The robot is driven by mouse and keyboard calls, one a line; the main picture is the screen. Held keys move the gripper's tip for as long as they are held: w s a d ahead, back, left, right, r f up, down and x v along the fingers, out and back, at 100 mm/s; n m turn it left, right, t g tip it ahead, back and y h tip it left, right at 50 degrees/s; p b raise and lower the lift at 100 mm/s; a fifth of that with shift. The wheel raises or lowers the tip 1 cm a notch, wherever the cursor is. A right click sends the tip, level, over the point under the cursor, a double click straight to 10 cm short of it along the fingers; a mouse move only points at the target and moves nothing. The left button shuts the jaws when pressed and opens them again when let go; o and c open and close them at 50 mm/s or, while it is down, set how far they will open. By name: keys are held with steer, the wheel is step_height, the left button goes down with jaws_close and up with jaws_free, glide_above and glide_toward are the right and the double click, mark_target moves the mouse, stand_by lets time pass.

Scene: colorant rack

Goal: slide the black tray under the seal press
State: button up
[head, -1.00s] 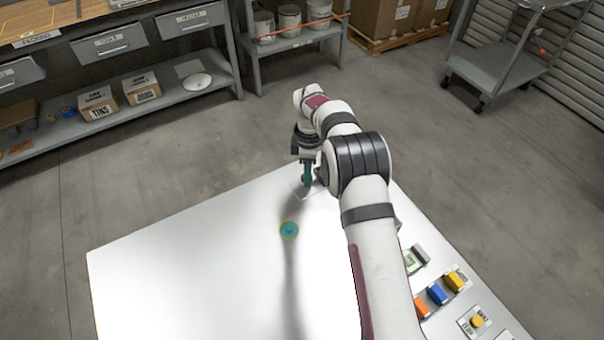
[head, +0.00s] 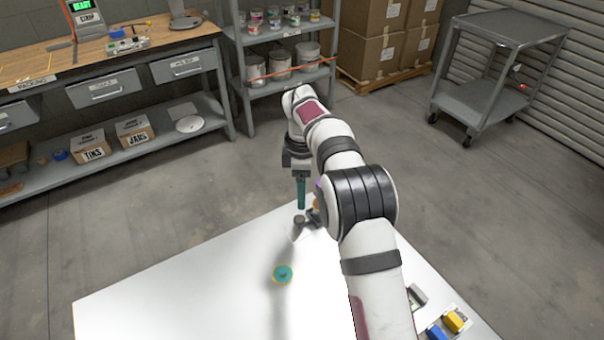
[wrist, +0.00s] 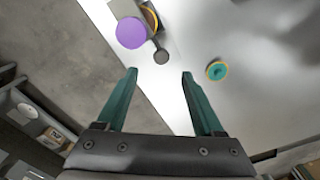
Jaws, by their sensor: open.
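My gripper (head: 301,206) is open and empty above the far corner of the white table (head: 180,295). Its two teal fingers also show apart in the wrist view (wrist: 159,76). I cannot make out a black tray in either view. Near the far corner, a device with a purple disc (wrist: 131,33) and a dark round knob (wrist: 161,57) shows ahead of the fingers; I cannot tell whether it is the seal press. In the head view, the knob (head: 299,221) is below the fingers and my arm hides most of the device.
A teal disc with an orange rim (head: 282,274) lies on the table, and right of the fingers in the wrist view (wrist: 216,70). Blue (head: 437,333) and yellow (head: 454,321) items sit at the right edge. The table's left part is clear.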

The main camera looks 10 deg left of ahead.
step_height(320, 180, up, 6)
steer(key=shift+r, duration=0.15)
stand_by(0.3)
steer(key=s+d+r+m+y, duration=0.1)
steer(key=s+d+r+m, duration=0.3)
steer(key=s+d+m, duration=0.5)
steer(key=s+d+r+m, duration=0.5)
steer(key=s+d+m, duration=0.15)
steer(key=s, duration=0.35)
steer(key=s+d+f+m, duration=0.1)
steer(key=s+f+m, duration=0.2)
steer(key=s+m, duration=0.2)
steer(key=s+d+f+m, duration=0.2)
steer(key=s+m, duration=0.3)
steer(key=s, duration=0.7)
steer(key=shift+d+f+y, duration=0.3)
steer(key=shift+f+y, duration=0.1)
steer(key=shift+f, duration=0.3)
